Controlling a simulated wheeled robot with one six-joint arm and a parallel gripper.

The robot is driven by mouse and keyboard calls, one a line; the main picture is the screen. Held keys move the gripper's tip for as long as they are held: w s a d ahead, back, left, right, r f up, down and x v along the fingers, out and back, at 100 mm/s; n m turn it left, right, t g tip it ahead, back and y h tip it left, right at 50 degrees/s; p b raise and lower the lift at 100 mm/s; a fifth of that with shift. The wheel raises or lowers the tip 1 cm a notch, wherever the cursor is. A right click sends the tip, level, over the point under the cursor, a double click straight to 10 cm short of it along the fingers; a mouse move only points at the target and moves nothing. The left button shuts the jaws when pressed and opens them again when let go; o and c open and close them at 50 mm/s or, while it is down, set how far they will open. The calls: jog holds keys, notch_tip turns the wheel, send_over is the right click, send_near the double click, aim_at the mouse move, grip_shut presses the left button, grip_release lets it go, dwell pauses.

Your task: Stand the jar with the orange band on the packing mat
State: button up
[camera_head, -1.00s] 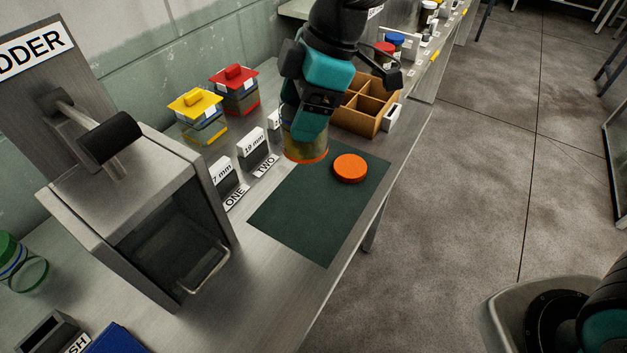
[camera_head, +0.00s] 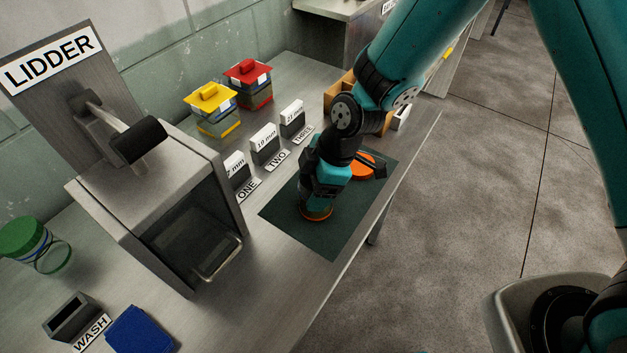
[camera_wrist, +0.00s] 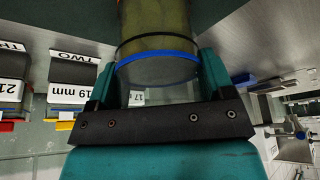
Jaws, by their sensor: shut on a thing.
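My gripper (camera_head: 318,198) is shut on the jar with the orange band (camera_head: 317,213) over the dark green packing mat (camera_head: 345,228). The orange band shows at the jar's lower end, and the jar looks roughly upright. My gripper hides most of the jar in the head view. In the wrist view, the jar (camera_wrist: 158,45) sits between the fingers of my gripper (camera_wrist: 157,80), with a blue band and a dark ring showing. I cannot tell whether its base touches the mat. An orange lid (camera_head: 364,163) lies on the mat behind my gripper, partly hidden by it.
The lidder (camera_head: 150,190) stands left of the mat. Size signs and labels ONE, TWO (camera_head: 278,160) and THREE line the mat's left side. Yellow-topped (camera_head: 209,97) and red-topped (camera_head: 247,72) containers stand behind. A wooden divided box (camera_head: 340,92) is at the back. The mat's near part is clear.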

jog(key=o, duration=1.1)
jog(key=shift+f, duration=0.1)
jog(key=s+b+v, duration=0.1)
jog(key=b+v, duration=0.2)
jog(key=v, duration=0.9)
jog(key=s+d+r+m, duration=0.4)
jog(key=s+r+m, duration=0.1)
jog(key=s+m, duration=0.1)
jog(key=s+d+r+m, duration=0.4)
jog(key=s+r+m, duration=0.1)
jog(key=s, duration=0.4)
jog(key=shift+s+r+m+t, duration=0.25)
jog(key=shift+r+m+t, duration=0.1)
jog(key=shift+m, duration=0.35)
